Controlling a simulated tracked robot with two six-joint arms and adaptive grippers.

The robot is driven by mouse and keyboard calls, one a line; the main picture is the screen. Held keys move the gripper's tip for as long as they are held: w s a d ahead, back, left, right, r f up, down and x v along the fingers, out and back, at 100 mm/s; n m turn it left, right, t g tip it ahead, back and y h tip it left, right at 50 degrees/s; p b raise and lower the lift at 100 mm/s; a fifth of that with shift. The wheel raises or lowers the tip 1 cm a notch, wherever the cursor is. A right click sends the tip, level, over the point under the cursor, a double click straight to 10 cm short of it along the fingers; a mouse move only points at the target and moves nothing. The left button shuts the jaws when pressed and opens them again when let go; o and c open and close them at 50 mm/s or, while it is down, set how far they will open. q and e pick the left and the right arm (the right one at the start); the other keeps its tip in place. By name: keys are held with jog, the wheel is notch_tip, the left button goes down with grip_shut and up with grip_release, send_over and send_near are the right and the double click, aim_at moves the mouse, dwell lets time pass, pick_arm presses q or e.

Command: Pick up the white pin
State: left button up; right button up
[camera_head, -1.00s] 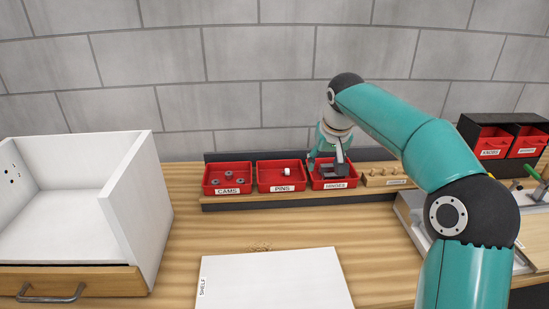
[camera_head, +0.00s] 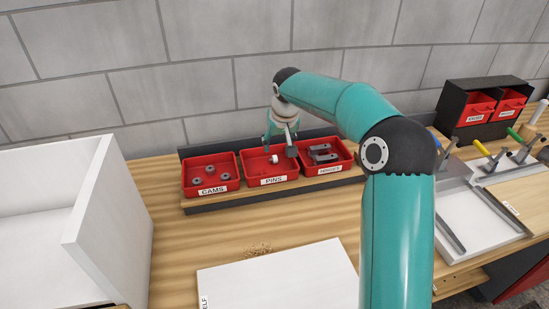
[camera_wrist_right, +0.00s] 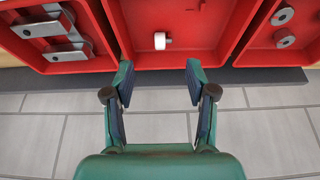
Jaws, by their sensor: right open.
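The white pin (camera_head: 274,158) lies in the red bin labelled PINS (camera_head: 253,173), near its middle. In the right wrist view the white pin (camera_wrist_right: 160,40) lies on the bin floor, ahead of the gap between my fingers. My right gripper (camera_head: 280,147) is above the back of the PINS bin. In the wrist view my right gripper (camera_wrist_right: 159,78) is open and empty, its fingers on either side of the pin's line and apart from it. My left gripper is not in view.
The CAMS bin (camera_head: 190,189) with several grey cams is left of PINS, and the HINGES bin (camera_head: 348,163) with metal hinges is right. A white shelf board (camera_head: 280,280) lies in front. A white cabinet (camera_head: 110,220) stands left. A grey wall (camera_head: 200,60) is close behind.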

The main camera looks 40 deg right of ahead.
aim_at(274, 158)
jog(key=x, duration=0.3)
jog(key=shift+s, duration=0.1)
jog(key=p+x, duration=0.2)
jog(key=x, duration=0.2)
jog(key=shift+w+a+f, duration=0.1)
jog(key=shift+w+a, duration=0.05)
jog(key=shift+w, duration=0.1)
jog(key=shift+w+f, duration=0.2)
jog(key=shift+f, duration=0.25)
jog(key=c, duration=0.8)
